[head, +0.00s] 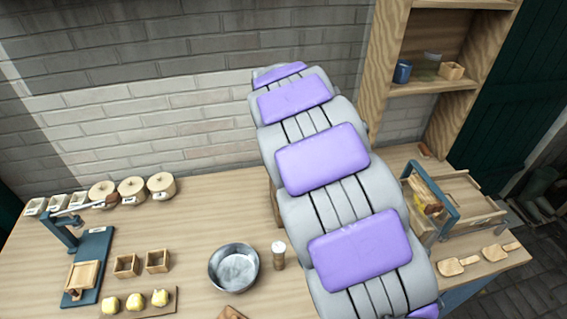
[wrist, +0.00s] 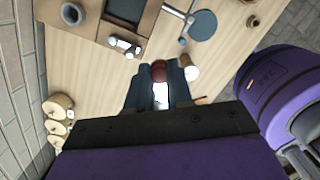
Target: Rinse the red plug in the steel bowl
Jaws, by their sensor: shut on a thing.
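My gripper (wrist: 159,82) shows in the wrist view, its two dark fingers closed on a dark red, rounded thing, which looks like the red plug (wrist: 158,69). The plug sits at the fingertips, above the wooden table. In the head view my arm hides the gripper and I cannot make out the plug in it. The steel bowl (head: 234,267) stands on the table left of my arm, round and shallow with a pale grey inside. I cannot surely pick out the bowl in the wrist view.
A small pale shaker (head: 278,255) stands just right of the bowl. Lidded pots (head: 131,190) line the wall. A wooden rack (head: 450,205) stands right.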

